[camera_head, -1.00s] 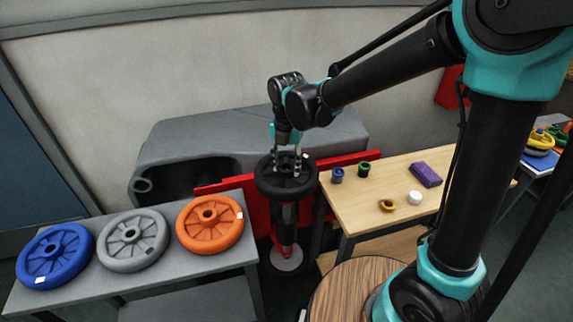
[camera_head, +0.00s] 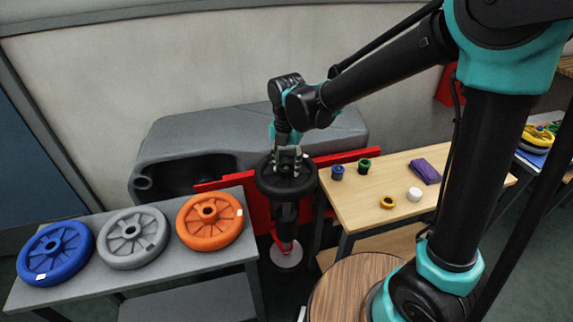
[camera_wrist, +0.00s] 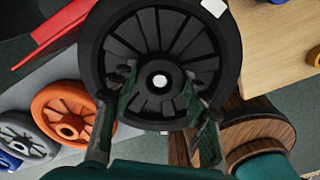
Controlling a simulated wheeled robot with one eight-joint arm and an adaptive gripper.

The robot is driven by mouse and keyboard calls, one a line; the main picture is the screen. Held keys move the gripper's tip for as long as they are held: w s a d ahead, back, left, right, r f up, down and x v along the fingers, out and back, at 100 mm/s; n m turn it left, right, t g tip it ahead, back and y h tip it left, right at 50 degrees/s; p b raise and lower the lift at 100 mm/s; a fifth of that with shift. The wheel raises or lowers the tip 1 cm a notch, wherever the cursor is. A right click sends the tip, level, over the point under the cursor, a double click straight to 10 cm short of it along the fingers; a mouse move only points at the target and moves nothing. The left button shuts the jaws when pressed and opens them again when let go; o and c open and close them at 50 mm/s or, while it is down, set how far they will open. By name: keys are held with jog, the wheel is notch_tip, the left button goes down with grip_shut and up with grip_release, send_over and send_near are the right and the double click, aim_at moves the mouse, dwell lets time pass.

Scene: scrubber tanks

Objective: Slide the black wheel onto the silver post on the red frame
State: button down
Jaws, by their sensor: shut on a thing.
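The black wheel (camera_head: 268,186) is level and upright-axled in front of the red frame (camera_head: 342,158). My gripper (camera_head: 287,162) points down at its hub and is shut on it. In the wrist view, my gripper's fingers (camera_wrist: 158,88) sit on either side of the hub, and the black wheel (camera_wrist: 200,40) fills the upper middle. A bright round spot (camera_wrist: 160,80) shows in the hub hole; it may be the silver post's end, but I cannot tell. The post is otherwise hidden, so its alignment with the wheel is unclear.
A grey bench (camera_head: 180,270) at left holds blue (camera_head: 55,253), grey (camera_head: 132,238) and orange (camera_head: 210,219) wheels. A wooden table (camera_head: 365,205) at right holds small rings and a purple block (camera_head: 425,171). A grey machine body (camera_head: 240,130) stands behind.

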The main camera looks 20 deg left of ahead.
jog(key=shift+f, duration=1.15)
dwell(3.1)
jog(key=c, duration=0.7)
grip_release()
jog(key=shift+r, duration=0.35)
jog(key=shift+r, duration=0.3)
jog(key=shift+r, duration=0.35)
jog(key=shift+r, duration=0.35)
jog(key=shift+r, duration=0.25)
